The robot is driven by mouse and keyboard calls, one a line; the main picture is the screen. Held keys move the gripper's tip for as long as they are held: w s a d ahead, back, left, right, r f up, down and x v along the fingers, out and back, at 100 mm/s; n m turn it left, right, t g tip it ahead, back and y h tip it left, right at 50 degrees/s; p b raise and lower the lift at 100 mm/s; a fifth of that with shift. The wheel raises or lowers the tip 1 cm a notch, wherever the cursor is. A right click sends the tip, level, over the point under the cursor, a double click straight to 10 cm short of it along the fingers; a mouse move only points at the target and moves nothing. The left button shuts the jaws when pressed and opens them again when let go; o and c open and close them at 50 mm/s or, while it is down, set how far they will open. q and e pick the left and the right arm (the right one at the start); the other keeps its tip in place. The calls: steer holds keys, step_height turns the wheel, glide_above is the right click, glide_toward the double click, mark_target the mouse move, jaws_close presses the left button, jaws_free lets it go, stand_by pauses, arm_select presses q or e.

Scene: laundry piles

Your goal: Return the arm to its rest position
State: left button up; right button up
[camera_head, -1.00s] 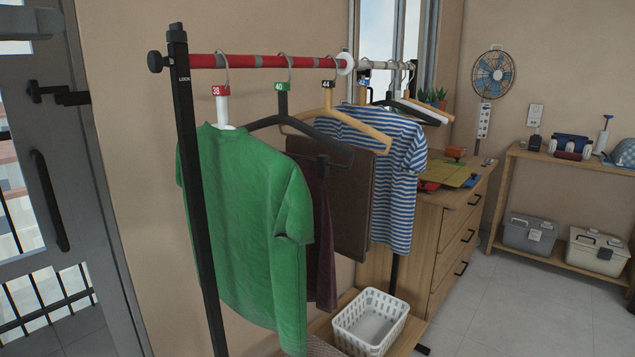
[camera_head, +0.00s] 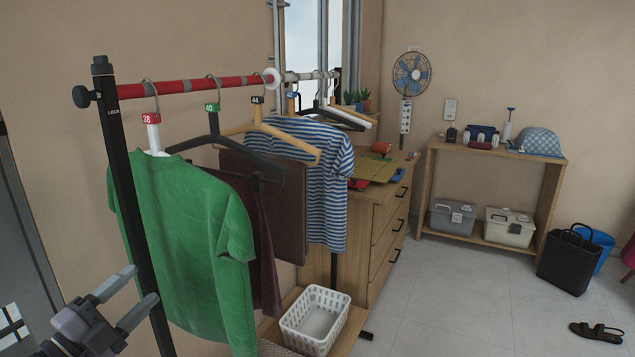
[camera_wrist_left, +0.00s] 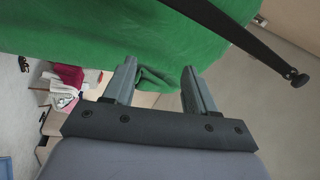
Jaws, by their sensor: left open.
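My left gripper (camera_head: 128,300) is at the lower left of the head view, in front of the rack's black post. Its two fingers are spread apart with nothing between them. In the left wrist view the open fingers (camera_wrist_left: 160,88) point toward green cloth, and I cannot tell how far off it is. The green shirt (camera_head: 190,240) hangs on the hanger tagged 38 at the near end of the rail. My right gripper is not in view.
The clothes rack's red rail (camera_head: 190,85) carries several hangers, a striped shirt (camera_head: 325,185) and dark trousers. A white basket (camera_head: 315,322) stands below. A wooden drawer chest (camera_head: 375,235) is behind.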

arm_select(q)
steer(key=s+d+f+n+g+y+p, duration=0.1)
steer(key=s+d+f+n+g+y, duration=0.15)
steer(key=s+f+n, duration=0.5)
steer(key=s+d+f+n+g+y+p, duration=0.1)
steer(key=s+d+f+n+y, duration=0.2)
steer(key=f, duration=0.7)
steer(key=s+d+f+n+g+p, duration=0.1)
steer(key=s+d+f+n+g, duration=0.4)
steer(key=s+f, duration=0.4)
steer(key=s+d+n, duration=0.1)
steer(key=d, duration=0.1)
steer(key=shift+s+d+f, duration=0.15)
steer(key=shift+s+d, duration=0.15)
steer(key=shift+n, duration=0.25)
